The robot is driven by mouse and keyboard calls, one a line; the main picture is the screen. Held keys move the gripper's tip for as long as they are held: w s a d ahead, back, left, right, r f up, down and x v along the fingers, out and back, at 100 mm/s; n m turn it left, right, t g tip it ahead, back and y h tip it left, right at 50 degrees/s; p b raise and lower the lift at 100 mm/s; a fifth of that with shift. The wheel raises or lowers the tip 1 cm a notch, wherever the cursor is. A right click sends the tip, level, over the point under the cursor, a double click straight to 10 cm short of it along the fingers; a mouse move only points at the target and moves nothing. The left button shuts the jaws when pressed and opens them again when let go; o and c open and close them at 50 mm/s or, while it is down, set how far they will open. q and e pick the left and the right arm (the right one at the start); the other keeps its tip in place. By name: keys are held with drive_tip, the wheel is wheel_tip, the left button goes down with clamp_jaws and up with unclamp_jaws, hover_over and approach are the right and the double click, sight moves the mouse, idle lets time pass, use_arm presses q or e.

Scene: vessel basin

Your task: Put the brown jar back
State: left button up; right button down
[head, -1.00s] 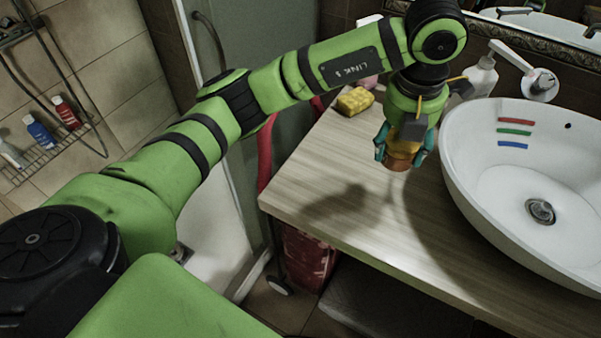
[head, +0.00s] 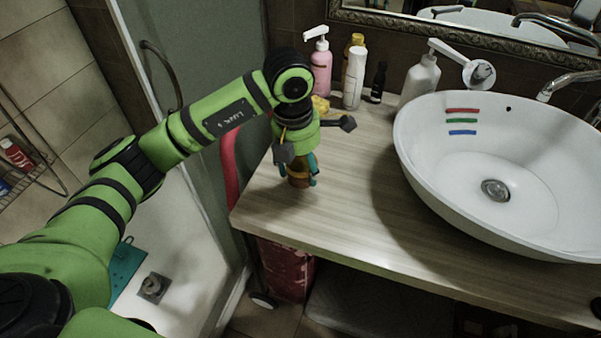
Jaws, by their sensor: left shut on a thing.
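The brown jar (head: 298,181) is held upright between the teal fingertips of my left gripper (head: 301,174). The gripper points down over the left part of the wooden counter (head: 345,213). Fingers and wrist hide much of the jar. I cannot tell whether its base touches the counter. My right gripper is out of view.
The white basin (head: 430,170) fills the counter's right side. Behind my gripper stand a pink pump bottle (head: 321,68), a white bottle (head: 354,78), a small dark bottle (head: 378,82) and a white pump bottle (head: 420,80). A yellow sponge (head: 320,104) lies nearby. The front-left counter is clear.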

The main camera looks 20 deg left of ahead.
sight(301, 179)
use_arm(q)
wheel_tip(301, 179, down, 3)
drive_tip(key=shift+f+p, duration=0.2)
drive_tip(key=shift+p, duration=0.35)
drive_tip(key=shift+f, duration=0.25)
drive_tip(key=shift+f, duration=0.2)
drive_tip(key=o, duration=1.3)
